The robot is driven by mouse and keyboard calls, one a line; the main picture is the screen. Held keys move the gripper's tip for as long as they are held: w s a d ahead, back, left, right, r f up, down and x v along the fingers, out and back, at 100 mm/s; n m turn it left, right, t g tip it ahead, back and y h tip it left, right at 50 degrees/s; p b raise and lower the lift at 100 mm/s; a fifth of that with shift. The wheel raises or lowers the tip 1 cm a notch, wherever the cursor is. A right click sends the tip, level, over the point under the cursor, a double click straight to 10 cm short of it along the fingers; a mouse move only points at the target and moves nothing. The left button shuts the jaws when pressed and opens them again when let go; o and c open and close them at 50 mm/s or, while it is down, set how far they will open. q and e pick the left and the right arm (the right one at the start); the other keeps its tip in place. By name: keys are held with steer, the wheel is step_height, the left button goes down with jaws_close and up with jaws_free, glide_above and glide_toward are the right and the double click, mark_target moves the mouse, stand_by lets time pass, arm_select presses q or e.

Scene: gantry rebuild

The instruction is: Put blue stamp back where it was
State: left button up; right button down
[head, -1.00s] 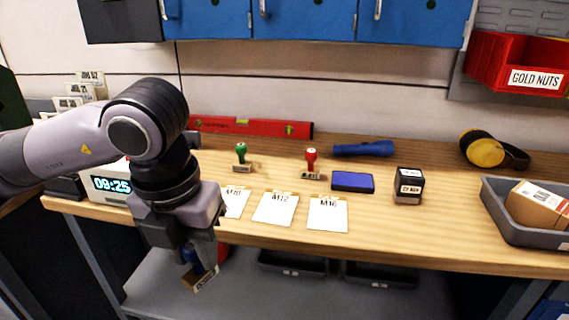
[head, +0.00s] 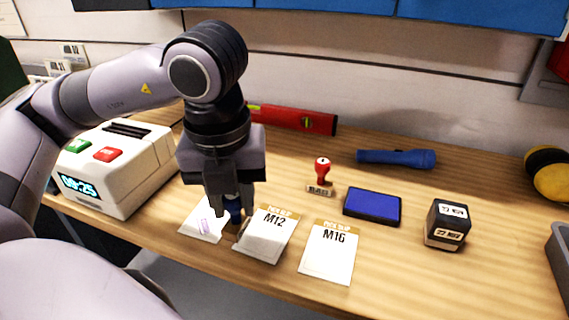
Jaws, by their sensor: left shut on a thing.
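My left gripper (head: 233,208) points down over the front of the bench and is shut on the blue stamp (head: 235,212). The red stamp (head: 322,174) stands upright behind the cards. The green stamp is not visible. My right gripper is out of view.
The blue ink pad (head: 371,207) and a black date stamp (head: 447,224) are at right, beyond the M16 card (head: 327,251). A blue torch (head: 396,158) and red level (head: 300,119) lie behind. A white time clock (head: 118,165) stands at left.

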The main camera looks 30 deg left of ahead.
arm_select(q)
steer(key=w+a+p, duration=0.1)
steer(key=w, duration=0.4)
steer(key=w+a+p, duration=0.1)
steer(key=w, duration=0.5)
steer(key=w+a+p, duration=0.1)
steer(key=w+a, duration=0.1)
steer(key=w, duration=0.3)
steer(key=shift+w+f+p, duration=0.1)
steer(key=shift+w+p, duration=0.05)
steer(key=shift+p, duration=0.15)
step_height(320, 180, down, 3)
steer(key=shift+f+p, duration=0.1)
steer(key=shift+p, duration=0.2)
steer(key=shift+f, duration=0.1)
steer(key=shift+f, duration=0.1)
steer(key=shift+f+b, duration=0.15)
steer(key=shift+b, duration=0.15)
steer(key=o, duration=0.9)
steer(key=shift+c, duration=0.2)
steer(key=shift+r, duration=0.2)
